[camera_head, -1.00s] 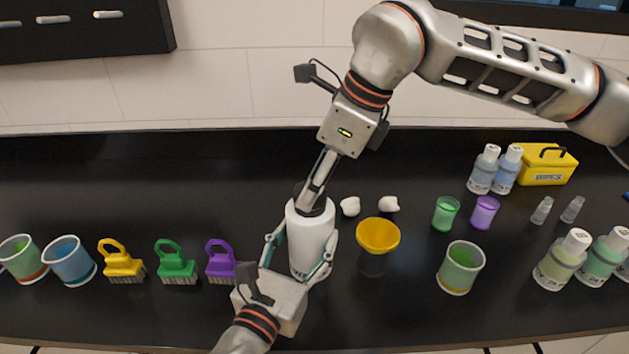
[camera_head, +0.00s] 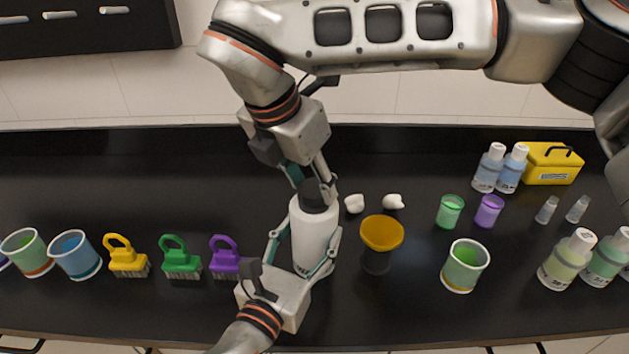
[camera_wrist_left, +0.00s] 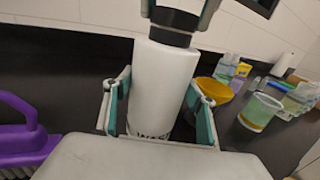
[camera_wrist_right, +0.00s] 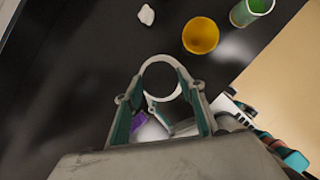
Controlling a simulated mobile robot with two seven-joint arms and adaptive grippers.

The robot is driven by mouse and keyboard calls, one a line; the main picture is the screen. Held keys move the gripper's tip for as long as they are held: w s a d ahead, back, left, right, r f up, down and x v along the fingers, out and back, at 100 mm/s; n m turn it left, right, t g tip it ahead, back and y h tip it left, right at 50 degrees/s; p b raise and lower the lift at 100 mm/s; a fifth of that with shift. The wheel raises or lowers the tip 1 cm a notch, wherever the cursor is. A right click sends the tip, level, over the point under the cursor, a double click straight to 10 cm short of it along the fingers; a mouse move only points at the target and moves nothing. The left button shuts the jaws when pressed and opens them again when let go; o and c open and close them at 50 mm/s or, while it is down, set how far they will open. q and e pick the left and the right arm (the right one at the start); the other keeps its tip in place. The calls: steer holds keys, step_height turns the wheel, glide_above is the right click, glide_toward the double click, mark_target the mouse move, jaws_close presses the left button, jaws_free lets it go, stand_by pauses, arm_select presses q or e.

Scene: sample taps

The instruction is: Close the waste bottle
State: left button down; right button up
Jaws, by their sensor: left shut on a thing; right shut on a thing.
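The white waste bottle (camera_head: 313,240) stands upright on the dark bench, with part of its label showing in the left wrist view (camera_wrist_left: 160,85). My left gripper (camera_head: 303,245) is shut around its body from the front, one finger on each side. A dark cap (camera_head: 314,197) is at the bottle's top and also shows in the left wrist view (camera_wrist_left: 172,25). My right gripper (camera_head: 312,183) is shut on this cap from above. In the right wrist view its fingers (camera_wrist_right: 160,95) flank the dark round top, rimmed in white. Whether the cap is fully seated cannot be told.
A yellow funnel-like cup (camera_head: 382,233) stands close right of the bottle, and two white lumps (camera_head: 354,204) lie behind it. A purple brush (camera_head: 224,258) is close on the left. Green cups (camera_head: 464,266) and bottles (camera_head: 567,259) stand farther right.

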steer(key=m, duration=0.2)
steer(key=m+g+h, duration=0.1)
steer(key=m, duration=0.2)
steer(key=shift+w+a+g, duration=0.15)
steer(key=shift+a+g, duration=0.05)
steer(key=shift+g, duration=0.1)
steer(key=m+g, duration=0.1)
steer(key=m, duration=0.3)
steer(key=shift+w+h, duration=0.1)
steer(key=shift+h, duration=0.3)
steer(key=o, duration=0.7)
steer(key=shift+r, duration=2.25)
